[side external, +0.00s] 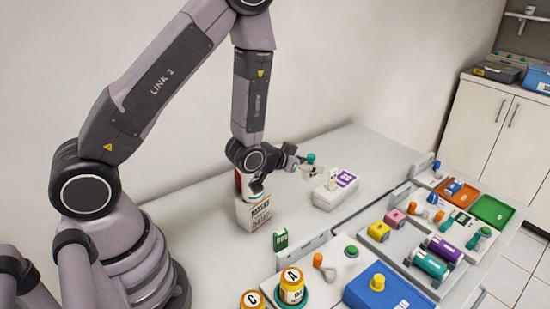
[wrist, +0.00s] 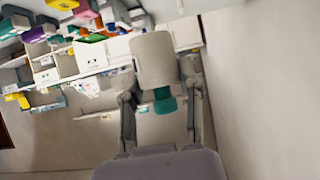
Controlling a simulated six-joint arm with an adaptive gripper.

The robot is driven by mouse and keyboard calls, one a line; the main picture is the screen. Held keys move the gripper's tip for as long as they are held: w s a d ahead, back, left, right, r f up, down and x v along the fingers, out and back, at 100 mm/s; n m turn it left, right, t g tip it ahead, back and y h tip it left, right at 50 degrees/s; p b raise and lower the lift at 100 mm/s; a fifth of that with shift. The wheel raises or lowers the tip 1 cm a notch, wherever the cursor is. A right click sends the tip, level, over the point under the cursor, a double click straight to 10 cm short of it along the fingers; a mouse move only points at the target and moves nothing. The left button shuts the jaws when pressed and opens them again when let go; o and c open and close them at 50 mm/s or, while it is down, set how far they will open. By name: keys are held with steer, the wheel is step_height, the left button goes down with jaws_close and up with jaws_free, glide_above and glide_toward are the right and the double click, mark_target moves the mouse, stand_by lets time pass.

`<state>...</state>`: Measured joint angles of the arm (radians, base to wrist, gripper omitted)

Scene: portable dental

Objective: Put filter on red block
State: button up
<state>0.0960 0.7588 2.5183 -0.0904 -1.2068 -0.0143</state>
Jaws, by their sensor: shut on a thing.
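My gripper (side external: 300,163) is shut on a pale filter (side external: 311,168) with a teal end and holds it in the air above the counter, left of a white box with a purple label. In the wrist view the two fingers (wrist: 160,97) lie on either side of the filter, whose pale body (wrist: 155,58) and teal part show between and beyond them. A pinkish-red block (side external: 395,218) sits in a grey tray at the right, beside a yellow block. It seems to show at the top left of the wrist view (wrist: 86,10). Nothing lies on its top.
The white purple-labelled box (side external: 325,197) stands below the gripper. A white masks box (side external: 250,214) stands under the wrist. The grey tray also holds a yellow block (side external: 379,231) and teal and purple cylinders (side external: 430,263). Orange-labelled jars (side external: 291,287) stand in front.

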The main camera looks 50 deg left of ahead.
mark_target(311, 155)
step_height(311, 155, up, 10)
steer(key=shift+f, duration=0.1)
steer(key=s+a, duration=0.2)
steer(key=a, duration=1)
steer(key=s+a, duration=0.2)
steer(key=a, duration=1)
step_height(311, 155, down, 19)
steer(key=shift+f, duration=0.1)
steer(key=shift+f, duration=0.15)
steer(key=o, duration=0.8)
steer(key=shift+o, duration=0.2)
